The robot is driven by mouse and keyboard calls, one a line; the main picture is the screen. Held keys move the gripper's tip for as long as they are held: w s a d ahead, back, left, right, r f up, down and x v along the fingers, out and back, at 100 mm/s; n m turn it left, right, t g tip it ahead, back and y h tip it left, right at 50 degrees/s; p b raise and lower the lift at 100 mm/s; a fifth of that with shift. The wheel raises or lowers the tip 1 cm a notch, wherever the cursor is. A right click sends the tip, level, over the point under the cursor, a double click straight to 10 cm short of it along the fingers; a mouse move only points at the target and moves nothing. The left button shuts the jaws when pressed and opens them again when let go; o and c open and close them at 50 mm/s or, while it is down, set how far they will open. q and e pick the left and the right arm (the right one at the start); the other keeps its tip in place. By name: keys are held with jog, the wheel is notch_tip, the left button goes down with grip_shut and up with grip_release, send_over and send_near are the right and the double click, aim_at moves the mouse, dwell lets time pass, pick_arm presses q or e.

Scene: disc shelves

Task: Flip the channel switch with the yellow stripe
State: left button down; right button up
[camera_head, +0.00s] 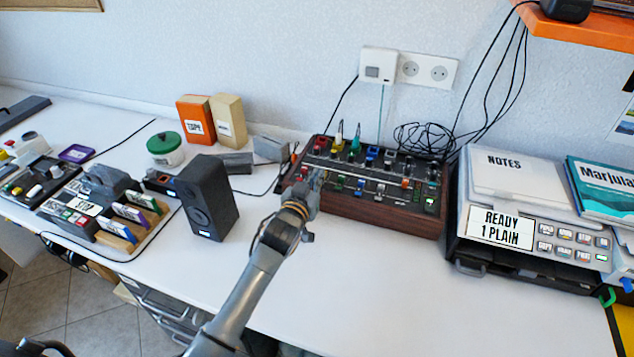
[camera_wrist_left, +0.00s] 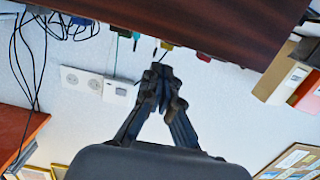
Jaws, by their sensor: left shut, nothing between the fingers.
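The mixer (camera_head: 375,212) has a dark wooden case and a black panel with rows of coloured knobs and switches. It stands at the back of the white table, near the wall. I cannot make out which switch has the yellow stripe; the controls are too small. My left gripper (camera_head: 317,180) is shut and empty at the left front part of the mixer, and hides some of its controls. In the left wrist view, the shut fingertips (camera_wrist_left: 160,72) are just below the dark wooden case (camera_wrist_left: 215,22), whose panel is mostly hidden. My right gripper is not in view.
A black speaker (camera_head: 207,198) stands left of the mixer. A printer (camera_head: 500,228) marked "READY 1 PLAIN" stands close on the right. Black cables (camera_head: 425,138) lie behind the mixer. The white table in front is clear.

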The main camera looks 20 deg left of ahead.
pick_arm(q)
jog(key=shift+w+f, duration=0.1)
jog(key=shift+f, duration=0.85)
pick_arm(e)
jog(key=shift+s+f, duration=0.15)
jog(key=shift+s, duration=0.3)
